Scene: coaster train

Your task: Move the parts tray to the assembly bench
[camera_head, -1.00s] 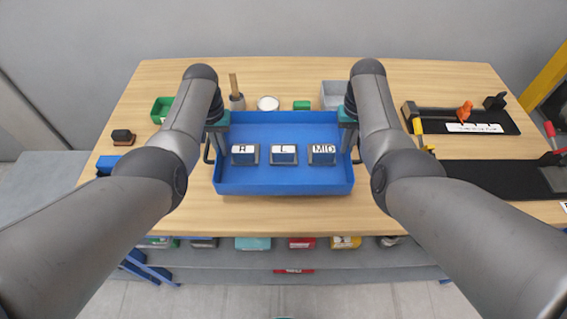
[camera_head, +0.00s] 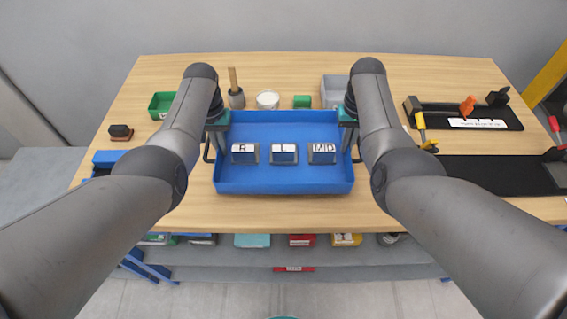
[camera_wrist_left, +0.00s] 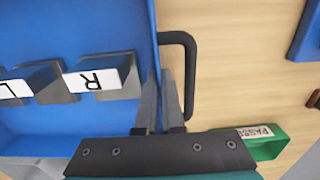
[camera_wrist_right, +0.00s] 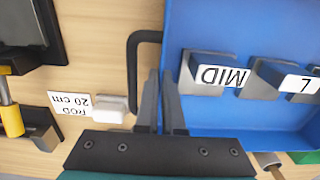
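The blue parts tray (camera_head: 285,188) is over the near middle of the wooden bench. It holds three grey blocks with white labels, R (camera_head: 245,153), L (camera_head: 284,154) and MID (camera_head: 322,153). My left gripper (camera_head: 217,122) is at the tray's left side wall. In the left wrist view its fingers (camera_wrist_left: 160,100) are close together on that wall, beside a black handle (camera_wrist_left: 190,75). My right gripper (camera_head: 347,120) is at the right side wall. In the right wrist view its fingers (camera_wrist_right: 162,100) are close together on that wall, beside the other handle (camera_wrist_right: 133,70). I cannot tell the tray's height above the bench.
A green bin (camera_head: 161,104) is left. Black tool boards (camera_head: 485,172) lie right. Several bins (camera_head: 252,240) fill the shelf below.

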